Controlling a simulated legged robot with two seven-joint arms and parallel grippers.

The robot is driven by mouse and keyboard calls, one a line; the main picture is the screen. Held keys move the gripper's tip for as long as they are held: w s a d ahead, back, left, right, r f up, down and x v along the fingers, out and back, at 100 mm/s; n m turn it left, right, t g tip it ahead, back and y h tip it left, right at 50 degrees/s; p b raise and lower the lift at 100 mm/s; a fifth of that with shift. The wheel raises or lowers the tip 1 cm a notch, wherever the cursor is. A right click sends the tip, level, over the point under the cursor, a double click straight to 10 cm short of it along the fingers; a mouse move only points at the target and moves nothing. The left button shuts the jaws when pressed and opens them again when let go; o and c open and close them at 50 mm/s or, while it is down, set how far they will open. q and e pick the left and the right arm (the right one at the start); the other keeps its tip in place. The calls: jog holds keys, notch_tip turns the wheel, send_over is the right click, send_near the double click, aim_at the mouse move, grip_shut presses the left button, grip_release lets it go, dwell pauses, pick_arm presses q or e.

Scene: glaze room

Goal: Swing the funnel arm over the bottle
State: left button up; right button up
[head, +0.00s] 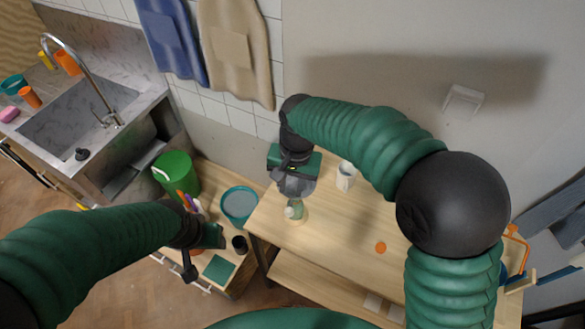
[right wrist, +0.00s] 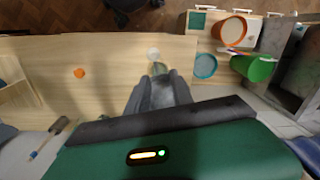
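A small pale bottle (head: 291,212) with a greenish tint stands near the left end of the wooden table; it also shows in the right wrist view (right wrist: 158,69). My right gripper (head: 294,194) points down just above and behind it. In the right wrist view its grey fingers (right wrist: 157,88) reach towards the bottle; whether they touch it, or are open or shut, is unclear. I cannot make out a funnel arm; my right gripper may hide it. My left gripper (head: 190,272) hangs at the left, over the low cabinet and away from the bottle; its finger state is unclear.
A white jar (head: 346,177) stands right of my right gripper. An orange disc (head: 381,247) lies on the wooden table (head: 345,222). The tabletop's middle is mostly clear.

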notch_tip(320, 180, up, 10)
jog(key=shift+d+b, duration=0.2)
jog(key=shift+b, duration=0.2)
jog(key=s+d+f+n+b, duration=0.1)
jog(key=s+d+f+b, duration=0.1)
jog(key=s+d+f, duration=0.2)
jog(key=s+d+f+t+b, duration=0.1)
jog(key=s+d+f, duration=0.3)
jog(key=d+f, duration=0.4)
jog(key=s+d+f+n+t+b, duration=0.1)
jog(key=s+d+f+b, duration=0.1)
jog(key=s+d+f, duration=0.2)
notch_tip(320, 180, down, 6)
jog(key=d, duration=0.3)
jog(key=shift+s+n+h+b, duration=0.3)
jog(key=shift+h+b, duration=0.05)
jog(key=shift+h, duration=0.05)
jog(key=shift+d, duration=0.2)
